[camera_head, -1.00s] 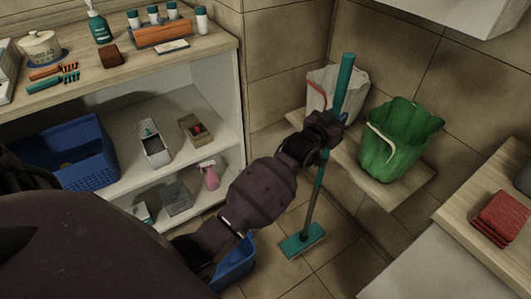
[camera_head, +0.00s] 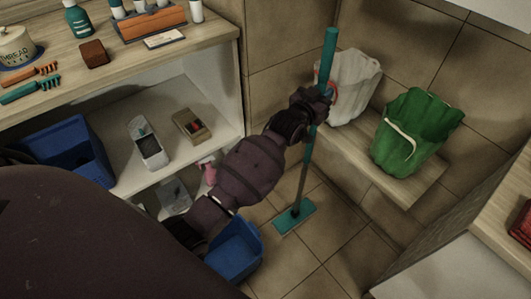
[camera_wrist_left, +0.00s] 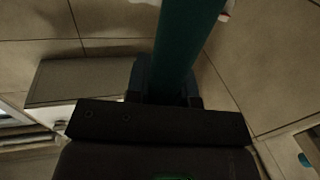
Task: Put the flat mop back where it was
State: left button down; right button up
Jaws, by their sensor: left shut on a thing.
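The flat mop (camera_head: 329,60) has a teal upper handle, a darker lower pole and a flat teal head (camera_head: 294,217). It stands nearly upright, its top tilted a little to the right, with the head at the tiled floor. I cannot tell whether the head touches the floor. My left gripper (camera_head: 318,103) is shut around the teal handle, below its top end. In the left wrist view the teal handle (camera_wrist_left: 185,45) runs between the fingers (camera_wrist_left: 167,88). My right gripper is not in view.
A shelf unit (camera_head: 215,95) with small goods is at left. A blue bin (camera_head: 235,250) sits on the floor below my arm. Floor right of the mop head is clear.

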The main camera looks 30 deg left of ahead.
pick_arm(q)
jog(key=w+a+b, duration=0.2)
jog(key=w+a, duration=0.1)
jog(key=a, duration=0.7)
jog(key=w+a+b, duration=0.3)
jog(key=w+a, duration=0.1)
jog(key=a, duration=0.6)
notch_tip(320, 180, down, 7)
jog(key=b, duration=0.2)
jog(key=shift+d+r, duration=0.15)
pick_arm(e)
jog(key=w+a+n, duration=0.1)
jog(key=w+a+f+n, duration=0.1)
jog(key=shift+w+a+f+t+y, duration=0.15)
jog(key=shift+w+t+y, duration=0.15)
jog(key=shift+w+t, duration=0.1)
pick_arm(q)
jog(key=shift+b, duration=0.3)
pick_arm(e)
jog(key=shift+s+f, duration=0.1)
pick_arm(q)
jog(key=c, duration=1)
grip_release()
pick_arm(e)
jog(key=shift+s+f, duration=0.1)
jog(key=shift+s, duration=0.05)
